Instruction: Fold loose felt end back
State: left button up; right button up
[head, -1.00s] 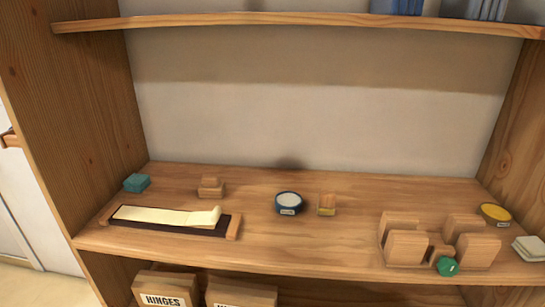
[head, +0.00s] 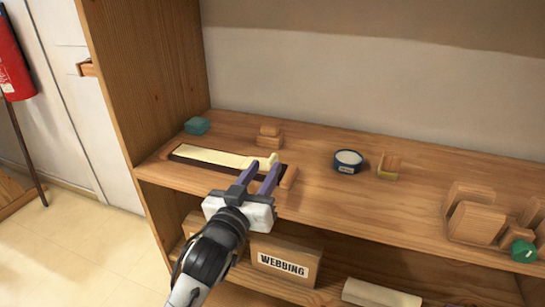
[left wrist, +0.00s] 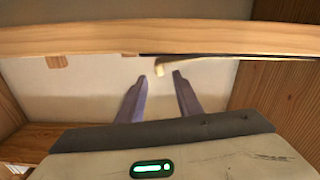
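A cream felt strip (head: 208,155) lies along a dark bed with wooden end blocks (head: 288,177) on the left part of the bench shelf. Its right end is curled up, as the earlier head frame shows; now my gripper partly covers that end. My left gripper (head: 264,166) comes up from below at the shelf's front edge, fingers apart near the loose end. In the left wrist view, the fingers (left wrist: 158,78) are open, and the cream felt end (left wrist: 162,67) shows beyond and between their tips. Contact cannot be told. My right gripper is not in view.
Behind the strip are a teal block (head: 197,126) and a small wooden block (head: 269,133). To the right stand a blue tin (head: 347,162), a small wooden holder (head: 389,167) and a wooden rack (head: 474,218) with a green object (head: 523,251). A WEBBING box (head: 285,262) sits below.

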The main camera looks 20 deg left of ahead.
aim_at(268, 164)
pick_arm(q)
jog(key=w, duration=0.6)
jog(key=shift+d+f, duration=0.1)
jog(key=shift+d, duration=0.05)
grip_shut()
